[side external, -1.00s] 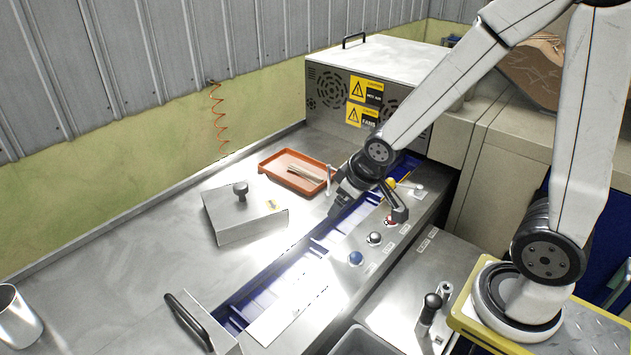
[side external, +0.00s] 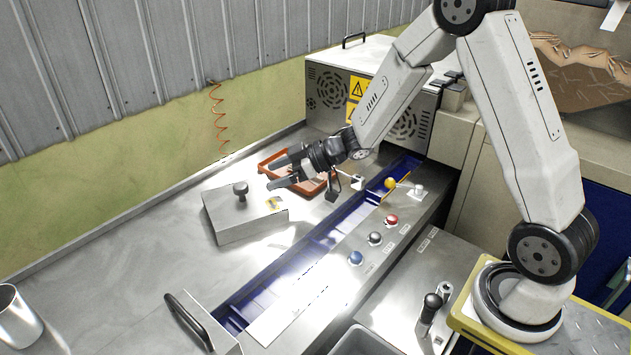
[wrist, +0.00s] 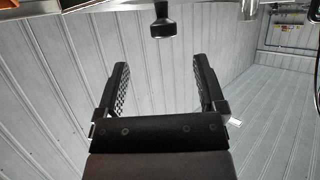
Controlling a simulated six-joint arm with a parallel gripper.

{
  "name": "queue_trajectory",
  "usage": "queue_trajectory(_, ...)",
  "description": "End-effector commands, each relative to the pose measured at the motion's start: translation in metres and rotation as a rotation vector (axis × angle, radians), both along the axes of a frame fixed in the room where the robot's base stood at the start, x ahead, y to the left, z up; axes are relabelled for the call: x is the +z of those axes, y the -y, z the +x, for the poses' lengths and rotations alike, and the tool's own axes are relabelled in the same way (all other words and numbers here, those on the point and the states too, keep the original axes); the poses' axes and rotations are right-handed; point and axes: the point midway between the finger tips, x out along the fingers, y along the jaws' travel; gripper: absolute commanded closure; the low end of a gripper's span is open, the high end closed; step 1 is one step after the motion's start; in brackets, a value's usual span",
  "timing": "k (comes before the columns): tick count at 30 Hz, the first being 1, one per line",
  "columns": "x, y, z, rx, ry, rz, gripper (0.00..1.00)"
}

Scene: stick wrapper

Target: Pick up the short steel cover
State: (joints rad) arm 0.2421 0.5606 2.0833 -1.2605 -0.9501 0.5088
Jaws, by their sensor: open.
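The short steel cover (side external: 250,227) is a low metal box with a dark knob (side external: 240,188) on top and a yellow label. It rests on the steel table left of the blue channel. My gripper (side external: 272,174) is open and empty, held above the table just right of the knob and apart from it, with its fingers pointing left toward it. In the wrist view, the dark knob (wrist: 162,22) shows at the top middle, beyond and between the spread fingers (wrist: 161,64). The cover's body is barely visible there.
An orange tray (side external: 325,188) lies behind my gripper, partly hidden by it. A blue channel (side external: 318,243) runs alongside, with coloured buttons (side external: 374,238) on its right. A long handle (side external: 188,322) stands at the front. The table left of the cover is clear.

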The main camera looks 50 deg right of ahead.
Motion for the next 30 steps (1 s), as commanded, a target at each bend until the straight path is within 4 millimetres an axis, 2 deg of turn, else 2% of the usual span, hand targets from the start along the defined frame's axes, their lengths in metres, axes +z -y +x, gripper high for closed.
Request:
queue_trajectory(8, -0.001, -0.002, 0.000, 0.026, 0.002, 0.014, 0.11)
queue_trajectory(18, -0.010, -0.018, 0.015, 0.025, 0.002, 0.014, 0.11)
queue_trajectory(26, -0.011, -0.020, 0.018, 0.024, 0.002, 0.013, 0.11)
queue_trajectory(30, -0.015, -0.027, 0.024, 0.025, 0.001, 0.013, 0.11)
